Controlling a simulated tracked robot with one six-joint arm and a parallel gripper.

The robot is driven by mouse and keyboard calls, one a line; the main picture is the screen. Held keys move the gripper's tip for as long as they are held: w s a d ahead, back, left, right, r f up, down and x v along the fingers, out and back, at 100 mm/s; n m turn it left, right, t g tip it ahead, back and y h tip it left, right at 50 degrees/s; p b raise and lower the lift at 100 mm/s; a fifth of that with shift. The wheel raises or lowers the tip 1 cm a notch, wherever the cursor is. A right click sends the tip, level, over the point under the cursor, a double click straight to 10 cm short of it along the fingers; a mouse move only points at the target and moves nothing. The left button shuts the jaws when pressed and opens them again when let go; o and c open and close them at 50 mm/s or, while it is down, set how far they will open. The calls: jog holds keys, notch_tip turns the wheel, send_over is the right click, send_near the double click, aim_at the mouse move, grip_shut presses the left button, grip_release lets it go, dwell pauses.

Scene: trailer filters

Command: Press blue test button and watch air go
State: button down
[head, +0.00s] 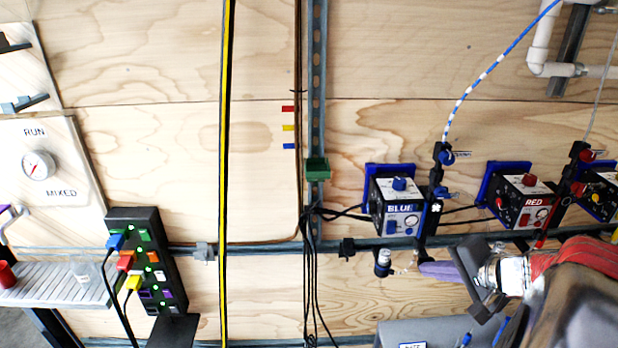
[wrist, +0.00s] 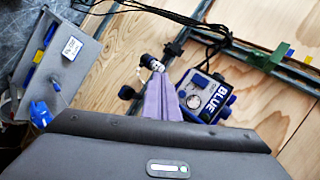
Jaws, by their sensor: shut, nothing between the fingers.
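The box labelled BLUE (head: 398,207) is on the plywood wall, with a blue knob on top and a round dial and small blue parts on its front. Which part is the test button I cannot tell. The box also shows in the wrist view (wrist: 207,98), right of my fingers. My gripper (head: 428,269) has purple fingers, shut and empty, just below and right of the box, apart from it in the head view. The fingers also show in the wrist view (wrist: 160,98). A small dark-and-clear cylinder (head: 384,263) is left of the fingertips.
A RED box (head: 522,202) is to the right. A horizontal metal rail (head: 275,247) runs below the boxes, with black cables (head: 310,270) hanging left. A grey bin (head: 400,333) is below my gripper. A panel of coloured plugs (head: 150,260) stands far left.

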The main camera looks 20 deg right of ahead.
aim_at(409, 231)
jog(key=w+d, duration=0.2)
jog(key=w, duration=0.6)
jog(key=shift+d, duration=0.15)
dwell(2.0)
jog(key=shift+w, duration=0.1)
jog(key=shift+w+d, duration=0.1)
jog(key=shift+w, duration=0.3)
jog(key=shift+w+d, duration=0.15)
jog(key=shift+w, duration=0.2)
dwell(0.8)
dwell(0.3)
jog(key=shift+s+a, duration=0.25)
jog(key=shift+s, duration=0.5)
